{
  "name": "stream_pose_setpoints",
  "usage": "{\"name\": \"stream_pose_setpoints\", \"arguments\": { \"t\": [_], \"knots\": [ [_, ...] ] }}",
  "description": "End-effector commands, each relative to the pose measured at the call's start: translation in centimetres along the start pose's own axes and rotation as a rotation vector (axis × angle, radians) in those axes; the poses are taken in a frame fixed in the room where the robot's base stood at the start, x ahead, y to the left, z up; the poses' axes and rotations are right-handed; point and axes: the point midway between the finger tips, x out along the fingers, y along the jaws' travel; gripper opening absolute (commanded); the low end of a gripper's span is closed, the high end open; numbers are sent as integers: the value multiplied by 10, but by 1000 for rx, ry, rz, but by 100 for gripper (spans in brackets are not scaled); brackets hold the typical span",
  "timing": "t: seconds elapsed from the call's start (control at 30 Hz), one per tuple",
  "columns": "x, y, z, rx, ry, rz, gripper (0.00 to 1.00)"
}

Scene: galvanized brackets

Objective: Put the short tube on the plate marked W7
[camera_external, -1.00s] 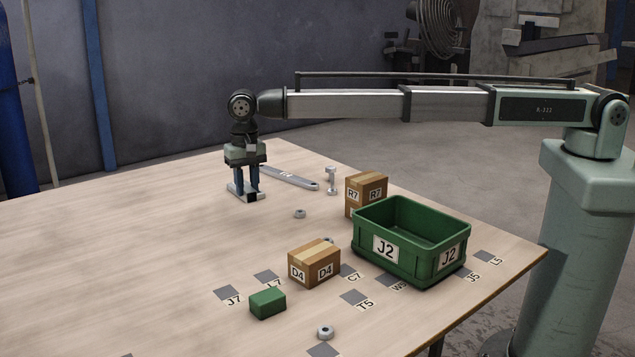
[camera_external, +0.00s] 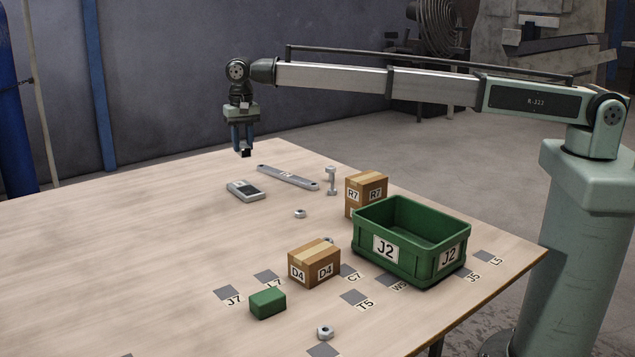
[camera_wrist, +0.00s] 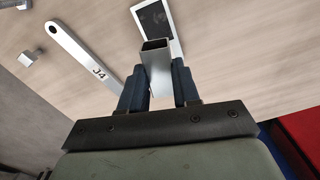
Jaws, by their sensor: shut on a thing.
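My gripper (camera_external: 243,148) is shut on the short tube (camera_wrist: 156,58), a hollow, square grey metal piece. In the wrist view its open end shows between the blue fingers. In the external view the tube (camera_external: 246,153) is a small dark-ended piece at the fingertips, held clear above the table. A dark square plate (camera_external: 388,280) at the green bin's front foot has a label starting with W; its second character is hard to read. I cannot pick out a clear W7 label. Other plates are marked J7 (camera_external: 227,292), L7 (camera_external: 266,276), C7 (camera_external: 347,270) and T5 (camera_external: 354,297).
A grey device with a dark panel (camera_external: 245,190) lies below my gripper, beside a long flat bar (camera_external: 288,177). A green bin J2 (camera_external: 386,245), cartons R7 (camera_external: 366,193) and D4 (camera_external: 314,263), a green block (camera_external: 267,303) and several nuts stand right. The left table is clear.

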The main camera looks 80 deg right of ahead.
Motion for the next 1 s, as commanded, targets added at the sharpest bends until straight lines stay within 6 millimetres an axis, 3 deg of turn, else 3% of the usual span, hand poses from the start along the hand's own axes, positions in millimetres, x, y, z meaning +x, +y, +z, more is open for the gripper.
{"name": "stream_pose_setpoints", "arguments": {
  "t": [0.47, 0.8, 1.0],
  "knots": [
    [6, -1, 0, -219, -7, 9, 0],
    [56, -1, 1, -221, -7, 10, 0],
    [70, -1, 1, -220, -6, 8, 0]
  ]
}}
